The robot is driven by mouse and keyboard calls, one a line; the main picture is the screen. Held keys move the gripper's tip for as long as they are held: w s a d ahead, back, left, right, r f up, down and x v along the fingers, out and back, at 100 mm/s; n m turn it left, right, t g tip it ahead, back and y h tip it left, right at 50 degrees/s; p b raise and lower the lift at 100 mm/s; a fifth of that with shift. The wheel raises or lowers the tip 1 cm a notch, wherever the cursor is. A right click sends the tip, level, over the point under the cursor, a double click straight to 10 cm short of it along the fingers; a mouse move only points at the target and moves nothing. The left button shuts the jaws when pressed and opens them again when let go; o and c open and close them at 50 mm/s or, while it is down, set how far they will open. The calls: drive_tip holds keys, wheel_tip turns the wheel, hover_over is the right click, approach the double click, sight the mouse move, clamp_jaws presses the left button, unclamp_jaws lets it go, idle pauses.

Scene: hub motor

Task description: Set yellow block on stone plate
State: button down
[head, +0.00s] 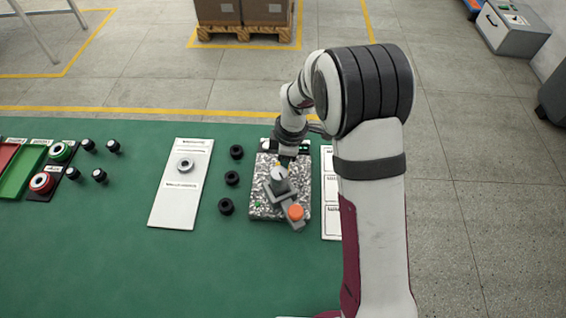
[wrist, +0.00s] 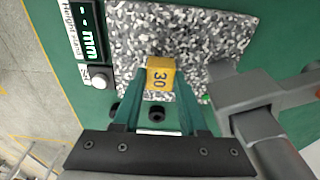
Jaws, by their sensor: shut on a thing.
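The yellow block (wrist: 160,75), marked 30, sits between the fingertips of my gripper (wrist: 160,90) in the wrist view. My gripper is shut on it. The speckled grey stone plate (wrist: 210,42) lies behind the block in that view; whether the block touches it I cannot tell. In the head view the stone plate (head: 265,208) lies on the green table, with my gripper (head: 284,162) over its far part. My wrist mostly hides the block there.
A grey stand with an orange knob (head: 295,212) rises from the plate, close beside my gripper. A height display (wrist: 88,30) with a white button (wrist: 99,81) borders the plate. Several black rings (head: 232,178) and a white board (head: 181,200) lie to the left.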

drive_tip(key=shift+f, duration=0.5)
idle(0.3)
drive_tip(key=shift+c, duration=1.8)
unclamp_jaws()
drive_tip(key=shift+o, duration=0.3)
drive_tip(key=o, duration=0.3)
drive_tip(key=shift+r, duration=3.5)
